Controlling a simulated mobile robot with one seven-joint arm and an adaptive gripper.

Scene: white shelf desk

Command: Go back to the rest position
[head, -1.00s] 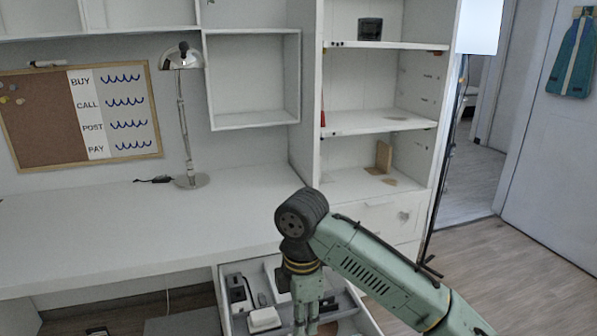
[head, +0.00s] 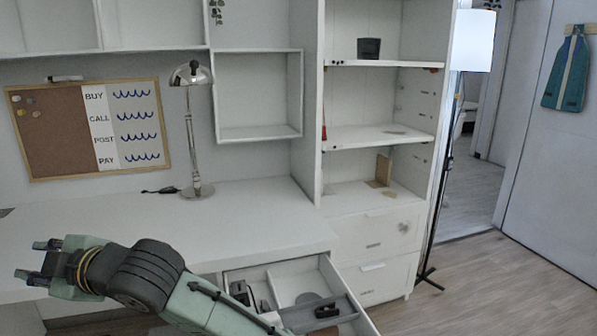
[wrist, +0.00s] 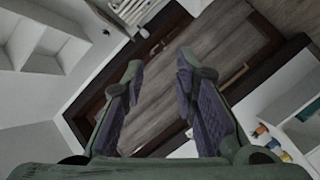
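My gripper (head: 36,259) is at the left of the head view, over the front part of the white desk (head: 240,205), with its fingers pointing left. In the wrist view my gripper (wrist: 160,63) has a clear gap between its two purple-padded fingers and nothing between them. My arm comes up from the bottom of the head view and bends to the left.
An open drawer (head: 341,278) with dark and white items sticks out below the desk, partly hidden by my arm. A silver lamp (head: 190,135) stands on the desk. A shelf unit (head: 365,210) and a floor lamp (head: 472,40) are right; the floor (head: 475,270) there is clear.

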